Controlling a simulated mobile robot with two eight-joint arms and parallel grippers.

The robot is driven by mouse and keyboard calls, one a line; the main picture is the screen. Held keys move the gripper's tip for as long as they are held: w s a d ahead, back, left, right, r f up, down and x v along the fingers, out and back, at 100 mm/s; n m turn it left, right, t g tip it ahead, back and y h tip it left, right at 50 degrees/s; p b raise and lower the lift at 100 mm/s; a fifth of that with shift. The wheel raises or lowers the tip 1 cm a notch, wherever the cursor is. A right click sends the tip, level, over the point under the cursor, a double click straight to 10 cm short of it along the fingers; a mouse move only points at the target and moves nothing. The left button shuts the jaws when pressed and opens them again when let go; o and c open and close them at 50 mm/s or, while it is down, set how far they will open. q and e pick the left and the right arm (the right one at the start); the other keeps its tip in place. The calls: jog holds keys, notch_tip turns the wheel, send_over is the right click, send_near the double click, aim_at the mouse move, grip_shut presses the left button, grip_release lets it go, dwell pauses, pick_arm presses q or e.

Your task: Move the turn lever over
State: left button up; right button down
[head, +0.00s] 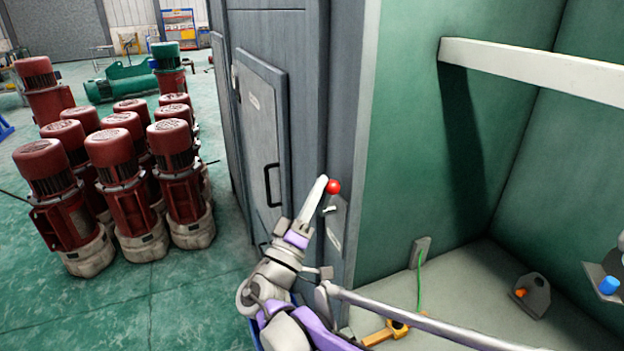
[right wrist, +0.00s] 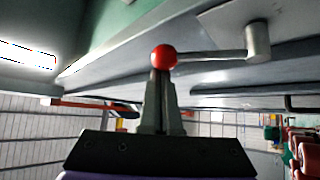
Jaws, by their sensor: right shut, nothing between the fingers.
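The turn lever has a red ball knob (head: 333,187) and sits on the grey edge post of the cabinet. In the right wrist view the red knob (right wrist: 164,57) is at the left end of a thin metal rod (right wrist: 215,55), which runs right to a round grey hub (right wrist: 258,40). My right gripper (head: 321,183) is shut and empty, its fingertips at the left side of the knob. In the right wrist view the closed fingers (right wrist: 160,80) point at the knob; I cannot tell whether they touch it. My left gripper is not in view.
A grey cabinet door with a black handle (head: 271,185) is left of the lever. A green-walled bay (head: 430,150) opens to the right, with a white beam (head: 530,68) across it. Several red motors (head: 112,160) stand on the green floor at left.

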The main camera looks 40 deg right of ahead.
jog(key=s+m+g+h, duration=0.1)
jog(key=f+m+g+h, duration=0.1)
jog(key=m, duration=0.1)
jog(key=shift+s+a, duration=0.15)
jog(key=shift+s, duration=0.2)
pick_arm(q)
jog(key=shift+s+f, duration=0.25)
pick_arm(e)
jog(key=shift+s+a+f, duration=0.1)
jog(key=shift+s+f, duration=0.3)
jog(key=shift+s, duration=0.1)
notch_tip(320, 180, up, 3)
jog(key=w+a+p, duration=0.2)
jog(key=w, duration=0.1)
pick_arm(q)
jog(key=b, duration=0.1)
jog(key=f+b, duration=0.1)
jog(key=b, duration=0.1)
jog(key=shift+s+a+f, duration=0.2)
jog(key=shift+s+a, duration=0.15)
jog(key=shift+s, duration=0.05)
pick_arm(e)
jog(key=s+v, duration=0.1)
jog(key=v, duration=0.8)
jog(key=shift+f, duration=0.3)
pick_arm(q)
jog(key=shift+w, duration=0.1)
